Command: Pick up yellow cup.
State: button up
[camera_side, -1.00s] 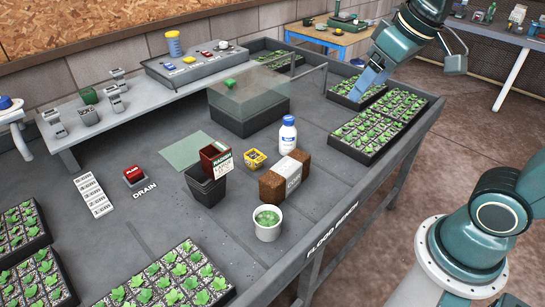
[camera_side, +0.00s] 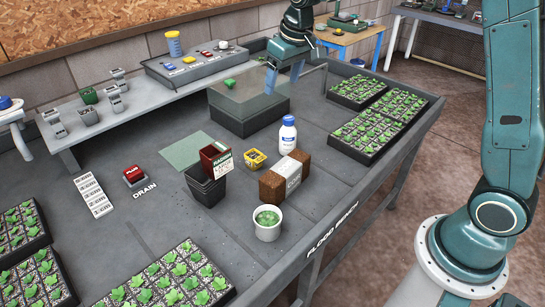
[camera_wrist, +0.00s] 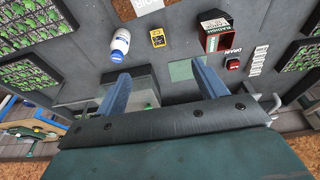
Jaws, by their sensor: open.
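My gripper (camera_side: 284,80) is above the back of the bench, near the clear-topped tank, to the right of the cylinder. Its two blue fingers are apart with nothing between them, as the wrist view also shows (camera_wrist: 160,74).
The tank (camera_side: 250,112) stands right of the console (camera_side: 205,66). Seedling trays (camera_side: 376,128) line the right.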

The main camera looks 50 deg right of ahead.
jog(key=w+d+f, duration=0.1)
jog(key=w+f, duration=0.7)
jog(key=f, duration=0.2)
jog(key=g, duration=0.2)
send_over(256, 161)
jog(key=d, duration=0.2)
notch_tip(256, 161, down, 11)
jog(key=shift+w+f, duration=0.35)
jog(key=shift+f, duration=1.25)
jog(key=shift+w+f, duration=0.35)
jog(key=shift+f, duration=1.25)
jog(key=shift+w+f, duration=0.35)
jog(key=shift+f, duration=1.25)
jog(key=shift+w+f, duration=0.15)
jog(key=shift+f, duration=1.15)
jog(key=shift+w+f, duration=0.1)
jog(key=shift+f, duration=1.15)
jog(key=shift+c, duration=0.4)
jog(key=c, duration=1)
